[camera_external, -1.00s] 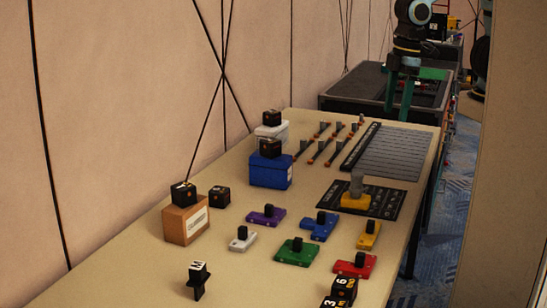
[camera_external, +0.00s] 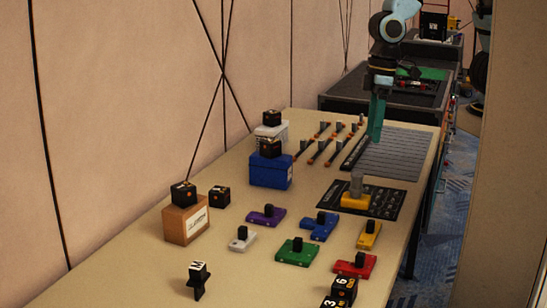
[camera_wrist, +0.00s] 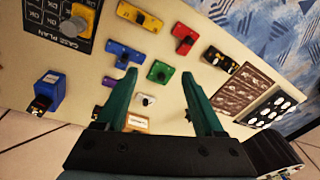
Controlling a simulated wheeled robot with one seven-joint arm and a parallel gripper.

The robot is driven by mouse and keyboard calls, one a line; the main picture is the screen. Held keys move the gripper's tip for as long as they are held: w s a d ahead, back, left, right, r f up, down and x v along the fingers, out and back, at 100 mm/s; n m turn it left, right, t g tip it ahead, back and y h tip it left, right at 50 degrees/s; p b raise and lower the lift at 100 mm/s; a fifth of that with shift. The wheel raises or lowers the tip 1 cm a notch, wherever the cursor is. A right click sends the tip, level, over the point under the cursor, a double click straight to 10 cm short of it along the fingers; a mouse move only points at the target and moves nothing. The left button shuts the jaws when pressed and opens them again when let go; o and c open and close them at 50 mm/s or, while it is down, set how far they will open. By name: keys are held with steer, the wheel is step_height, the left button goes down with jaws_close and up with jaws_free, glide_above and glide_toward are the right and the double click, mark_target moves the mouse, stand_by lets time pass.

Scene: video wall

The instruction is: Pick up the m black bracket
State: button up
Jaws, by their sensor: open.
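The black bracket (camera_external: 198,280) stands at the near left of the table, with a white top face bearing a dark letter that looks like M. In the wrist view a small dark shape (camera_wrist: 188,115), probably this bracket, shows beside the right finger, partly hidden by it. My gripper (camera_external: 376,140) has teal fingers and hangs above the far end of the table, well away from the bracket. In the wrist view my gripper (camera_wrist: 158,75) is open, with nothing held between its fingers.
Coloured brackets, including green (camera_external: 297,252) and red (camera_external: 355,264), stand mid-table. A cardboard box (camera_external: 186,224), a blue box (camera_external: 271,172) and black cubes (camera_external: 343,290) stand around them. The wall runs along the left. Bare table surrounds the black bracket.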

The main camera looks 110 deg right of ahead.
steer(key=w+a+f+m+y+b, duration=0.3)
steer(key=w+f+m+b, duration=0.45)
steer(key=w+f, duration=0.55)
steer(key=m+t+y+b, duration=0.7)
steer(key=m+b, duration=0.6)
steer(key=m, duration=0.1)
glide_toward(198, 262)
steer(key=x, duration=0.5)
steer(key=shift+w+a, duration=0.2)
steer(key=shift+p+x, duration=0.45)
steer(key=shift+x, duration=2.25)
steer(key=shift+s+f, duration=0.1)
steer(key=shift+c, duration=0.2)
jaws_close()
